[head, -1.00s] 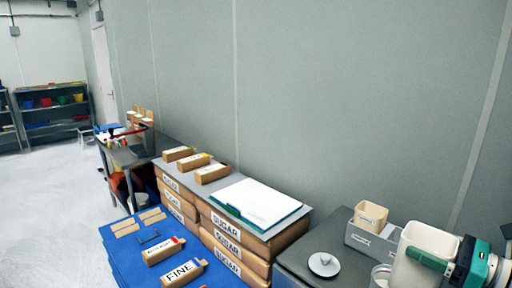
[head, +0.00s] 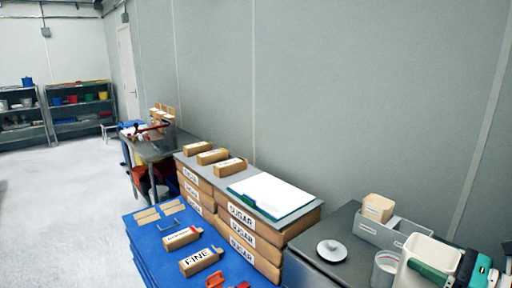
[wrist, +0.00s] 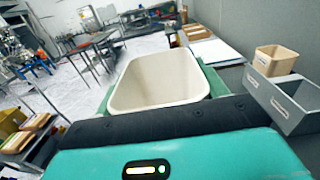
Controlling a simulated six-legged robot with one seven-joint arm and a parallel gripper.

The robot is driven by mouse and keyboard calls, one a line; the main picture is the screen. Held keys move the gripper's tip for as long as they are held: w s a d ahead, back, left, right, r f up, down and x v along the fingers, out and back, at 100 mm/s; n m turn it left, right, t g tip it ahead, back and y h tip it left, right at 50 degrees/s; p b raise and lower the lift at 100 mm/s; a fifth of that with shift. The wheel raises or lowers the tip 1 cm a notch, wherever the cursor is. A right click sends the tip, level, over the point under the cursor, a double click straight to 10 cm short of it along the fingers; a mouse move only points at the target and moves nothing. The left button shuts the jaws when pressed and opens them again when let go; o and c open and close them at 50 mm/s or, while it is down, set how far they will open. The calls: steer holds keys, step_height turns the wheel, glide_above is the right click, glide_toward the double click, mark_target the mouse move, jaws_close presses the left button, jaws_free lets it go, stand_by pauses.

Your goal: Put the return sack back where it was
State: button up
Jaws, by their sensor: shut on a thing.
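My gripper (wrist: 158,88) is shut on a cream open-topped tub (wrist: 150,102), with a green finger on each side of it. The tub looks empty inside. In the head view the tub (head: 418,252) is at the lower right, beside a green finger. No sack is in my gripper. On the blue surface (head: 150,232) lie a brown pack marked FINE (head: 201,261) and a smaller brown pack with a red end (head: 183,238), its label too small to read. I cannot tell which pack is the return sack.
Stacked SUGAR sacks (head: 242,235) bear a white board (head: 270,193) and several small brown packs (head: 212,156). The dark bench (head: 345,230) holds a white lidded dish (head: 331,250), a grey bin (head: 395,230), a beige tub (head: 378,208) and a white jar (head: 386,268). Floor at left is clear.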

steer(key=w+a+f, duration=0.1)
steer(key=w+f, duration=0.1)
steer(key=f, duration=0.1)
steer(key=shift+w+a, duration=0.3)
steer(key=shift+a, duration=0.1)
steer(key=w+a+f+m+t+h, duration=0.1)
steer(key=w+a+f, duration=0.4)
steer(key=f, duration=0.6)
steer(key=w+a+f+m+t+h, duration=0.1)
steer(key=w+a+f+m+h, duration=0.3)
steer(key=a+f, duration=0.4)
steer(key=w+a+f+m+t+h, duration=0.2)
steer(key=w+a+f+h, duration=0.4)
steer(key=f, duration=1)
steer(key=shift+w+a+f+m, duration=0.15)
steer(key=shift+w+a+m, duration=0.2)
steer(key=shift+a, duration=0.35)
steer(key=shift+s, duration=0.1)
